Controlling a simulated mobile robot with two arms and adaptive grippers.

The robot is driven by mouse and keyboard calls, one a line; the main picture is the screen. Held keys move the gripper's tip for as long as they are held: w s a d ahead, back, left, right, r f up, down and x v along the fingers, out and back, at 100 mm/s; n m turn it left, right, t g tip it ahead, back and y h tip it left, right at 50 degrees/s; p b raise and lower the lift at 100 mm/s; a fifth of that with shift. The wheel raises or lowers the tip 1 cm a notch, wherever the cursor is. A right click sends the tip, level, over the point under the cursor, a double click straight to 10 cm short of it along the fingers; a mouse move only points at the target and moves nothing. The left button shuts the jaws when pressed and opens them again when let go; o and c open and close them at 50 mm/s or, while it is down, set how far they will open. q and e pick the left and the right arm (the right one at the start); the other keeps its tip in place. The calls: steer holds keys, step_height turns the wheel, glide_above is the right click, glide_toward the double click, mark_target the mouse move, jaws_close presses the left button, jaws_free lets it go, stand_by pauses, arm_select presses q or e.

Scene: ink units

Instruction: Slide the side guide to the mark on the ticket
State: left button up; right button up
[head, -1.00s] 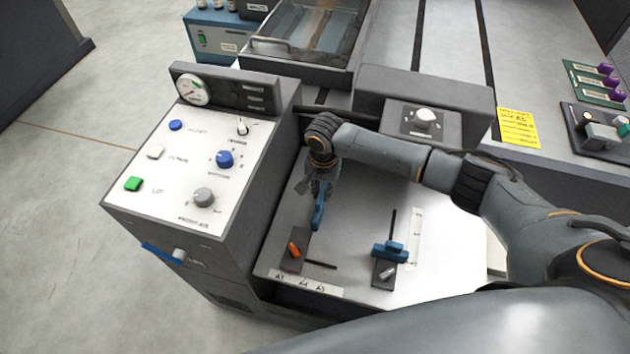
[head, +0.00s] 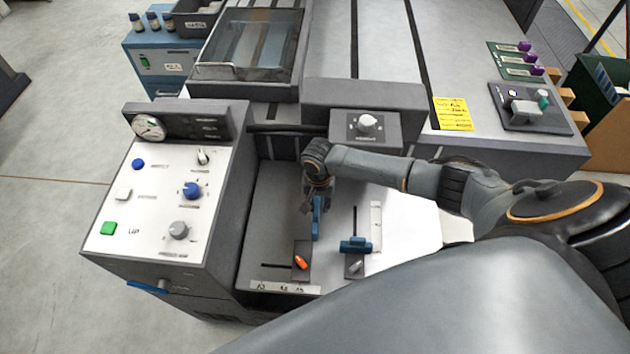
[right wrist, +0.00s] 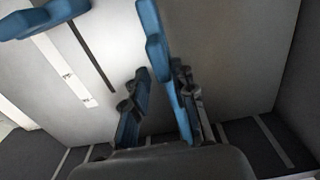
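The side guide (head: 317,218) is an upright blue plate above a dark block with an orange lever (head: 301,262). The block stands near the right end of the white scale strip (head: 270,287), whose lettering is too small to read surely. My right gripper (head: 314,198) is at the guide's far end. In the right wrist view the guide (right wrist: 152,25) runs close by the right finger, and a gap shows between the fingers (right wrist: 160,105); contact is unclear. The yellow ticket (head: 453,113) lies on the machine at right, its writing unclear. My left gripper is out of view.
A second blue guide (head: 356,245) with a grey lever stands just right, beside an upright white scale (head: 376,225). The control cabinet (head: 160,205) rises at left. A grey box with a white knob (head: 366,122) stands behind.

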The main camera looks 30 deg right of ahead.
steer(key=shift+o, duration=0.3)
steer(key=shift+s+d, duration=0.1)
steer(key=shift+r, duration=0.3)
step_height(320, 180, up, 11)
steer(key=shift+r, duration=0.2)
stand_by(0.4)
